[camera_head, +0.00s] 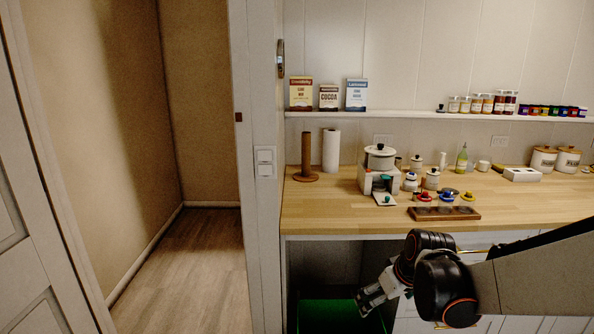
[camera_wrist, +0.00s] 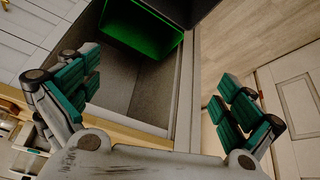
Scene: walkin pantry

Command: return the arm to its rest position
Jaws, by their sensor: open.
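My gripper (camera_head: 372,298) hangs in front of the counter, below the height of the worktop, at the end of my arm reaching in from the right. In the wrist view my gripper (camera_wrist: 157,95) is open, with its green-padded fingers wide apart and nothing between them. Beyond the fingers lies an open grey recess under the counter, with a green bin (camera_wrist: 143,28) in it. The bin also shows in the head view (camera_head: 340,318), partly behind my gripper.
A shelf (camera_head: 400,114) above holds boxes and spices. A doorway with clear floor (camera_head: 190,270) is at left.

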